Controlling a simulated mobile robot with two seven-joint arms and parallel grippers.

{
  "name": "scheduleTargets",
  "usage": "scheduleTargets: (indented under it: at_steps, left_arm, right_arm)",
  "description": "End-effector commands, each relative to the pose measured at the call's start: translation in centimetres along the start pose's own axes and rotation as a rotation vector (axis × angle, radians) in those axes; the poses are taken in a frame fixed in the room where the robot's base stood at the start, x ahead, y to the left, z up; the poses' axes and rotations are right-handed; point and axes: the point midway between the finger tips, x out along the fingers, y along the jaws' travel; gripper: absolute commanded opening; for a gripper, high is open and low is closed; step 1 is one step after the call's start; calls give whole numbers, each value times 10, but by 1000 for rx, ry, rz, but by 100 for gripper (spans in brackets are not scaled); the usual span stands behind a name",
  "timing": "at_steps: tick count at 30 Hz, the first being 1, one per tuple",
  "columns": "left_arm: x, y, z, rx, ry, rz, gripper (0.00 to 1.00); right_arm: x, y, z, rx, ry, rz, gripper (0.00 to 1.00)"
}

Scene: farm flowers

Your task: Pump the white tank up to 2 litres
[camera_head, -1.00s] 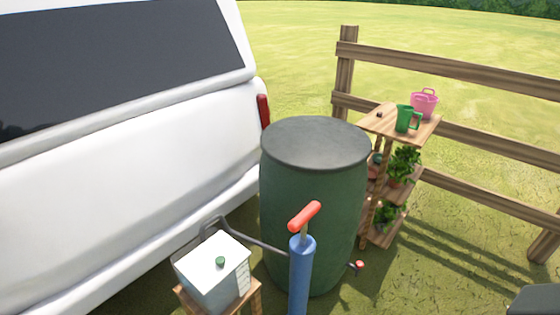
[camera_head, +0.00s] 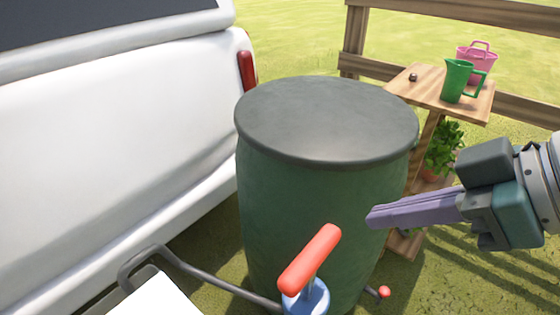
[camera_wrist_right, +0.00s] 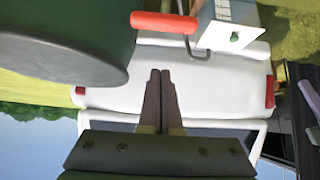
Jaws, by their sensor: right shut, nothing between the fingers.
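The pump has a red handle (camera_head: 310,260) on top of a blue body (camera_head: 306,300), low in the head view. The handle also shows in the right wrist view (camera_wrist_right: 163,22). The white tank (camera_head: 158,300) is cut off at the bottom edge of the head view. In the right wrist view the white tank (camera_wrist_right: 228,14) shows a green knob and scale marks, too small to read. My right gripper (camera_head: 371,217) is shut and empty, to the right of the red handle and apart from it. Its fingers also show in the right wrist view (camera_wrist_right: 160,73). My left gripper is not in view.
A large green barrel (camera_head: 300,200) stands behind the pump. A white vehicle (camera_head: 110,150) fills the left.

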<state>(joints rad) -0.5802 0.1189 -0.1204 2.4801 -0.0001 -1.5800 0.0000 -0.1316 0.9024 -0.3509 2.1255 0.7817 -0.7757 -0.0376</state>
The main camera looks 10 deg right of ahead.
Motion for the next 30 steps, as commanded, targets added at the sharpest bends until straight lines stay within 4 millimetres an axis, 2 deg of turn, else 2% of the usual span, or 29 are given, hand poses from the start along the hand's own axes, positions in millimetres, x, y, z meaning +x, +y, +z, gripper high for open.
scheduleTargets:
  at_steps: [7, 11, 24, 30]
  left_arm:
    - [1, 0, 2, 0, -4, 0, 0]
    - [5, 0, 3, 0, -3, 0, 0]
    - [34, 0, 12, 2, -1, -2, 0]
    - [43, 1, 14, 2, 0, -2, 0]
  right_arm:
    - [2, 0, 0, 1, 0, 0, 0]
    - [16, 0, 1, 5, 1, 0, 0]
    - [106, -1, 1, 2, 1, -1, 0]
    - [123, 0, 24, 1, -3, 0, 0]
